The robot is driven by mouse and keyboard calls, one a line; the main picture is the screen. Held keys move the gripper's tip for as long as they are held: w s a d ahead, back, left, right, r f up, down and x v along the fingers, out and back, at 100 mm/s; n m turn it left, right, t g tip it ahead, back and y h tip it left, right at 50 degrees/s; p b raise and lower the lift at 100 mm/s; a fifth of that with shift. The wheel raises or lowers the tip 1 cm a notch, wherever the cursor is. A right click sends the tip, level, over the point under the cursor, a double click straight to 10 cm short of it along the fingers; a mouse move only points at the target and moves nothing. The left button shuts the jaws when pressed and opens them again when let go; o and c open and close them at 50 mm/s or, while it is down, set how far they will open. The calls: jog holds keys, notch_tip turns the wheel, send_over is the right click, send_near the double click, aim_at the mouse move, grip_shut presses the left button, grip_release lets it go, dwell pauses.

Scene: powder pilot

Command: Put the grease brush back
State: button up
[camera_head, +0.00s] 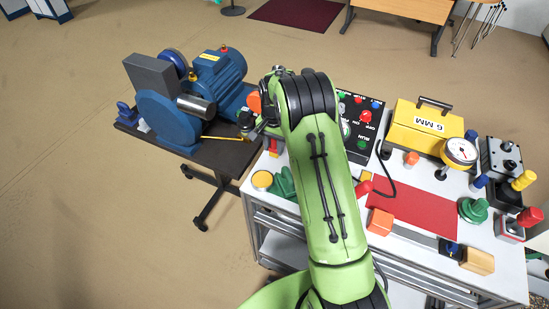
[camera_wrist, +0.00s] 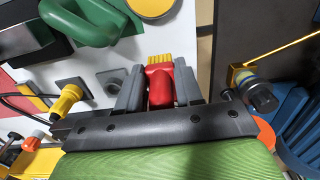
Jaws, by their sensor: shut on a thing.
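The grease brush (camera_wrist: 160,84) has a red body and yellow bristles and sits between the two grey fingers of my gripper (camera_wrist: 159,88) in the wrist view. The fingers are shut on its red body, and the bristles point to the top of the picture. The brush is over or near the white table top (camera_wrist: 186,45), close to its edge; its height cannot be told. In the head view my arm hides most of the gripper.
A dark stand (camera_head: 222,158) carries a blue motor (camera_head: 218,75) and a yellow rod (camera_head: 222,138). The white cart (camera_head: 510,268) holds a green handle (camera_wrist: 88,22), a yellow-topped tin (camera_head: 262,180), a red mat (camera_head: 420,210), a control panel (camera_head: 358,120) and a yellow GMM box (camera_head: 415,128).

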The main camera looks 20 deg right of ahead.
aim_at(274, 150)
jog(key=shift+f, duration=2.4)
jog(key=o, duration=1)
jog(key=shift+o, duration=0.2)
notch_tip(274, 150, up, 13)
jog(key=shift+f+p, duration=0.1)
jog(key=shift+p, duration=0.25)
jog(key=s+a+r+n+t, duration=0.2)
jog(key=s+a+r+n, duration=0.1)
jog(key=s+r, duration=0.65)
jog(key=s+a+r+n+t, duration=0.2)
jog(key=s+r+n, duration=0.1)
jog(key=s+r, duration=0.65)
jog(key=s+a+f+n+t, duration=0.1)
jog(key=s+f+n, duration=0.2)
jog(key=s, duration=1)
jog(key=shift+a+f+t, duration=0.15)
jog(key=shift+f+t, duration=0.15)
jog(key=shift+f, duration=0.15)
